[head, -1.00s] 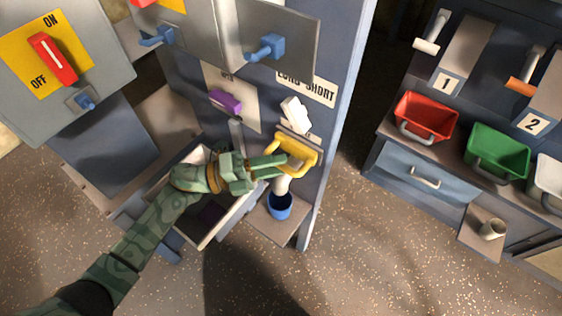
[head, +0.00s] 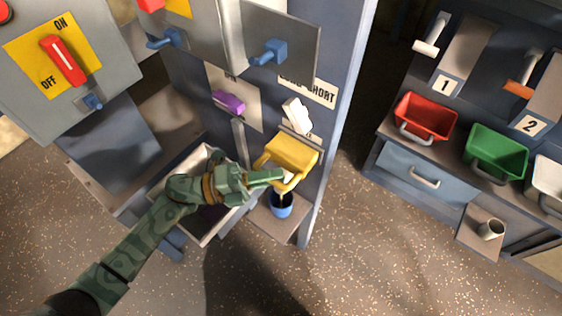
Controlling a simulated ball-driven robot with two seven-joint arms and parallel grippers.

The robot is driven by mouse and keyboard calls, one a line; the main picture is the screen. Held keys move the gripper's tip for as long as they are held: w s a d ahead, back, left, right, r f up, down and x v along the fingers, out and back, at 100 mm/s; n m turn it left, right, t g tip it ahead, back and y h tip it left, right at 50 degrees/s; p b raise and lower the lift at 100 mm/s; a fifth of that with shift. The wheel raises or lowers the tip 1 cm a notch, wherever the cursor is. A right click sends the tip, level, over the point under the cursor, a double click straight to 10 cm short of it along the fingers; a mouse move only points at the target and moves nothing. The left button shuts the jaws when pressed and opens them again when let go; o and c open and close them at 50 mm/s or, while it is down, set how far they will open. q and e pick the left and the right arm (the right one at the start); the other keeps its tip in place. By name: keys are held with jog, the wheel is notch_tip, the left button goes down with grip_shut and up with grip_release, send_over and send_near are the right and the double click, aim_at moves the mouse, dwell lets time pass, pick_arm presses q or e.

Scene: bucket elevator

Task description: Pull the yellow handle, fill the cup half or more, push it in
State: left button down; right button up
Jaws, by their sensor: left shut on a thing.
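The yellow handle (head: 293,153) stands out from the grey cabinet front, pulled toward me. My left gripper (head: 277,177) is shut on its near lower bar. The blue cup (head: 281,207) sits on a small shelf (head: 278,226) directly below the handle, against the cabinet. A thin stream shows between the handle and the cup's mouth, partly hidden by the fingers and handle. How full the cup is cannot be told. My right gripper is not in view.
A purple handle (head: 229,102) and a white lever (head: 298,115) are above the yellow handle. An open drawer (head: 205,232) lies under my left forearm. Blue latches (head: 269,52) stick out above. A red bin (head: 425,117) and green bin (head: 497,152) stand right. Floor between is clear.

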pick_arm(q)
jog(key=shift+s+a+f, duration=0.1)
jog(key=shift+s+a, duration=0.5)
jog(key=shift+s, duration=0.25)
jog(key=c, duration=1.5)
grip_release()
jog(key=shift+o, duration=0.5)
jog(key=shift+s+a, duration=0.1)
jog(key=shift+a, duration=0.05)
